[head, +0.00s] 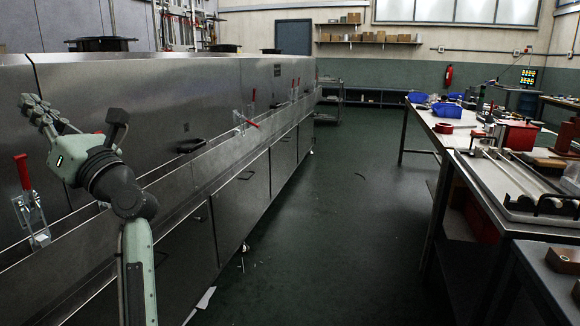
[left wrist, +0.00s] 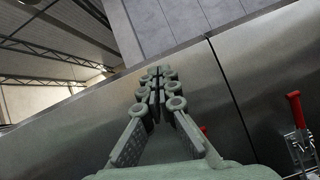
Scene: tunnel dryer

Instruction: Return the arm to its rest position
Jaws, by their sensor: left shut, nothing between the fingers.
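My left arm comes up from the bottom left in the head view. Its gripper (head: 38,110) is raised in front of the long stainless steel dryer (head: 190,95), level with its upper side panel. In the left wrist view my left gripper (left wrist: 160,78) is shut, with its fingers together and nothing between them. The fingers point up past the dryer's top edge. A red-handled toggle clamp (head: 30,205) is on the dryer just below the gripper. It also shows at the right in the left wrist view (left wrist: 300,135). My right gripper is not in view.
More red-handled clamps (head: 242,120) line the dryer's side above a long ledge. A green-floored aisle (head: 335,210) is mostly clear, with small scraps near the dryer's foot. At right, workbenches (head: 480,165) hold blue bins (head: 447,110), a red box (head: 517,135) and tools.

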